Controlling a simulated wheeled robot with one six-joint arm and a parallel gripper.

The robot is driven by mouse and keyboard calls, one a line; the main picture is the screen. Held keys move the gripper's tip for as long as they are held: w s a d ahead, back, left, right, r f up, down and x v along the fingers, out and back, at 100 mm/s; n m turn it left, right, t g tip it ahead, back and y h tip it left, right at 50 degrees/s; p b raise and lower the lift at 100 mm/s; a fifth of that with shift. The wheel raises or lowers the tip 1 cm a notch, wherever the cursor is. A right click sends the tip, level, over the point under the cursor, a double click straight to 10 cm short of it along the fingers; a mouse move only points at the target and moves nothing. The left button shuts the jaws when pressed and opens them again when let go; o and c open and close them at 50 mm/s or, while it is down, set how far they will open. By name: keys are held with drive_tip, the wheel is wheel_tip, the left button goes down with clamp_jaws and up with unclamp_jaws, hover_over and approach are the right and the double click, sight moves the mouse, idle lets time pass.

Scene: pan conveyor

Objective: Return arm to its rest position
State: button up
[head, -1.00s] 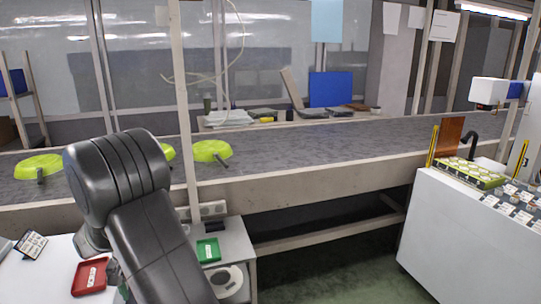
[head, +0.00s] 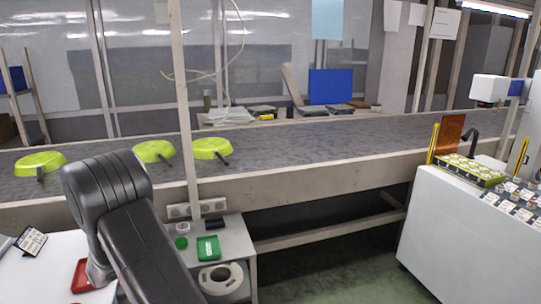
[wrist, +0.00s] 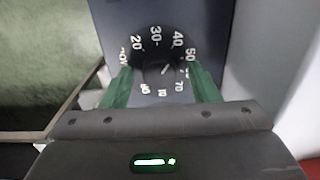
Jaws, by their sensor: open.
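My gripper (wrist: 162,82) shows in the wrist view with two green fingers spread apart and nothing held between them. Beyond the fingertips is a round black dial (wrist: 160,52) with white numbers, set on a dark panel (wrist: 215,25). The fingertips overlap the dial's left and right edges in the picture; I cannot tell whether they touch it. In the head view my dark arm (head: 115,205) fills the lower left and the gripper is hidden.
Lime-green pans (head: 40,162), (head: 153,151), (head: 211,148) sit on the grey conveyor (head: 320,150). A red tray (head: 80,277) is partly behind my arm. A green tray (head: 208,248) lies on a small stand beside a post (head: 187,120). A white cabinet (head: 460,235) stands right.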

drive_tip(key=n+p, duration=0.1)
drive_tip(key=n, duration=0.3)
drive_tip(key=shift+r, duration=0.15)
drive_tip(key=n+p, duration=0.1)
drive_tip(key=n, duration=0.2)
drive_tip(key=n+p, duration=0.3)
drive_tip(key=n, duration=0.3)
drive_tip(key=shift+r, duration=0.1)
drive_tip(key=shift+r+n, duration=0.25)
drive_tip(key=shift+n, duration=0.05)
drive_tip(key=shift+r, duration=1.65)
